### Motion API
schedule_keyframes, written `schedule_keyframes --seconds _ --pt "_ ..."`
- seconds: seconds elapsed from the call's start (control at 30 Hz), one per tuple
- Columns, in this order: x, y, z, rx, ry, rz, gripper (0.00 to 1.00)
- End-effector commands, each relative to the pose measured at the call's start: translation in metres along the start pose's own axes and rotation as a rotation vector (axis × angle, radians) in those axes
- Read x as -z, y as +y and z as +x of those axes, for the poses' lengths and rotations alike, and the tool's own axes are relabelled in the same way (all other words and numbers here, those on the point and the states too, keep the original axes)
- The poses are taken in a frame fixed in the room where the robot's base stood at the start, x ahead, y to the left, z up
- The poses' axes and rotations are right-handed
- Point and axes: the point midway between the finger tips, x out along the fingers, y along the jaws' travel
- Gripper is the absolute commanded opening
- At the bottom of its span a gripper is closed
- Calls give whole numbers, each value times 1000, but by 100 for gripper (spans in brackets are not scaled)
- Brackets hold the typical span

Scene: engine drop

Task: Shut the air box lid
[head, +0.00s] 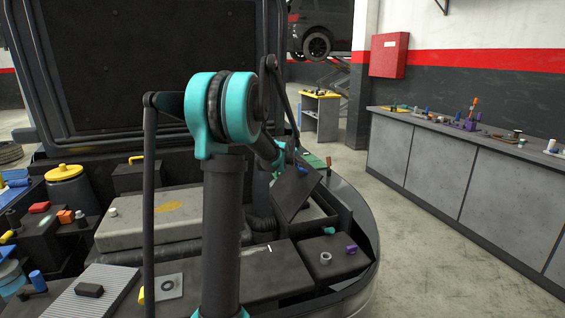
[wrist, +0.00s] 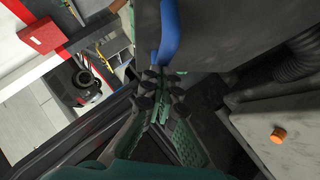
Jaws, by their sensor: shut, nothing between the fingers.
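The air box lid (head: 297,192) is a dark flat panel standing open at a steep tilt over the pale air box (head: 313,212) on the right of the engine bay. In the wrist view a broad dark face, which looks like the lid (wrist: 225,35), fills the upper middle. A blue handle-like piece (wrist: 168,35) runs along its left edge. My gripper (wrist: 165,85) is shut and empty, its dark fingertips together just below the blue piece. I cannot tell whether they touch it. In the head view my arm hides most of the gripper.
A grey engine cover (head: 150,222) and black boxes (head: 325,262) lie around the air box. A ribbed hose (wrist: 298,60) and an orange cap (wrist: 278,136) are at the right in the wrist view. A grey workbench (head: 430,165) stands beyond open floor.

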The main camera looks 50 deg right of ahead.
Motion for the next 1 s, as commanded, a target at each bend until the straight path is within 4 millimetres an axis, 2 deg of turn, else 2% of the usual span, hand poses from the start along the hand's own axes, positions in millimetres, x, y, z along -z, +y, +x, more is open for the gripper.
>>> schedule_keyframes --seconds 0.1,0.43,0.7,1.0 --pt "-15 12 14 61 -3 67 0" --pt "-59 32 58 266 -2 272 0" --pt "-98 33 98 442 0 446 0" --pt "-129 23 129 590 0 593 0"
